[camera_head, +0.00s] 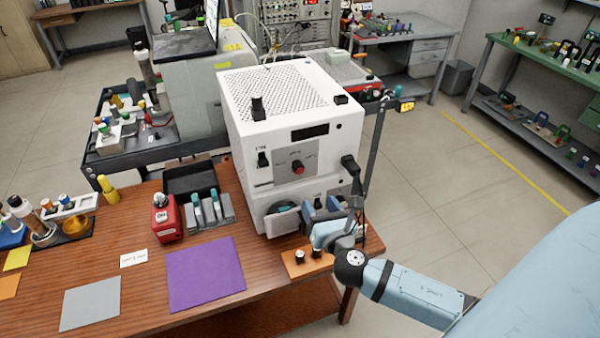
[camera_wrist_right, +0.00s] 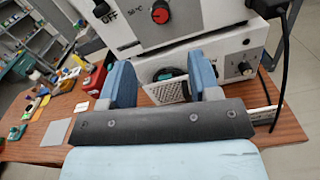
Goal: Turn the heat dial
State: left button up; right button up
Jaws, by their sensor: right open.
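The heat dial (camera_head: 298,168) is a red-faced round knob on a grey panel on the front of the white upper machine (camera_head: 253,152). In the right wrist view the dial (camera_wrist_right: 160,14) is at the top, with a temperature label at its left. My right gripper (camera_head: 320,207) is open with blue fingers, empty, in front of the lower white unit. It is below the dial and apart from it. In the wrist view the gripper (camera_wrist_right: 160,72) has the lower unit's front between and beyond its fingers. My left gripper is not in view.
An OFF switch (camera_head: 262,159) is left of the dial. The lower unit has a small knob (camera_wrist_right: 245,69) and a basket (camera_wrist_right: 170,90). A black cable (camera_head: 362,200) hangs at its right. A purple mat (camera_head: 206,273) and red box (camera_head: 165,217) lie left on the wooden table.

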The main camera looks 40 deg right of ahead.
aim_at(300, 171)
jog(key=p+x, duration=0.2)
jog(key=x, duration=0.9)
jog(key=shift+w, duration=0.15)
jog(key=shift+x, duration=0.85)
jog(key=c, duration=0.9)
